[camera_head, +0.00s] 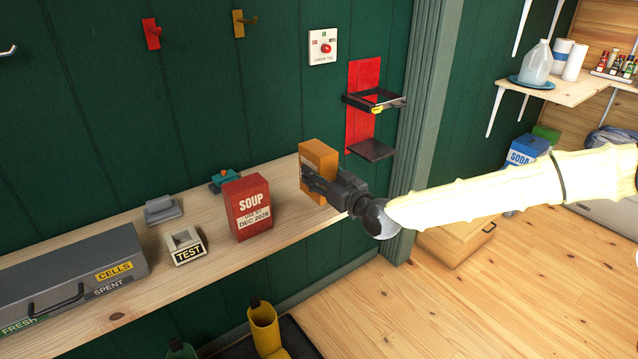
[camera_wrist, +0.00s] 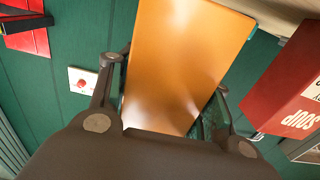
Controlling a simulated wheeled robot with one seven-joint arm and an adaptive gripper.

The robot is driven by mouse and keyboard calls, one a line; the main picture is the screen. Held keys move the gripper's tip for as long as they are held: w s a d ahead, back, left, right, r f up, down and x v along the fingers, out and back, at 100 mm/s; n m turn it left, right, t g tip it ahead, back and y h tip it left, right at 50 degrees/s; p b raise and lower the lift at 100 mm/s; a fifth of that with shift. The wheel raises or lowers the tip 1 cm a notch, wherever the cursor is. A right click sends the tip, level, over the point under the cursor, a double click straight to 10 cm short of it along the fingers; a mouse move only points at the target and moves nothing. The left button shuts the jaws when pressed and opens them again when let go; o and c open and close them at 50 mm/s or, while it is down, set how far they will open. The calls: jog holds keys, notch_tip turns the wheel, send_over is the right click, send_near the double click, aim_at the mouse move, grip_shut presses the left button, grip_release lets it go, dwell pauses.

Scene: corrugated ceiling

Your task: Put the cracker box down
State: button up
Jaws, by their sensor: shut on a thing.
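The cracker box (camera_head: 318,161) is orange and stands at the right end of the wooden shelf (camera_head: 215,260). My gripper (camera_head: 318,184) is shut on it from the front right. In the wrist view the orange box (camera_wrist: 180,65) fills the middle, between the two fingers of my gripper (camera_wrist: 165,105). The box looks roughly upright in the head view. Whether its underside touches the shelf is hidden behind my gripper.
A red soup box (camera_head: 248,207) stands left of the cracker box, with a gap between. A teal item (camera_head: 224,181), a test block (camera_head: 186,247) and a grey cells case (camera_head: 70,270) sit further left. A red wall bracket (camera_head: 364,110) is at right.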

jog(key=shift+w+f, duration=0.15)
jog(key=shift+f, duration=0.75)
jog(key=shift+w+f, duration=0.1)
jog(key=shift+f, duration=0.75)
jog(key=shift+f, duration=0.1)
jog(key=o, duration=1.3)
jog(key=shift+p, duration=0.3)
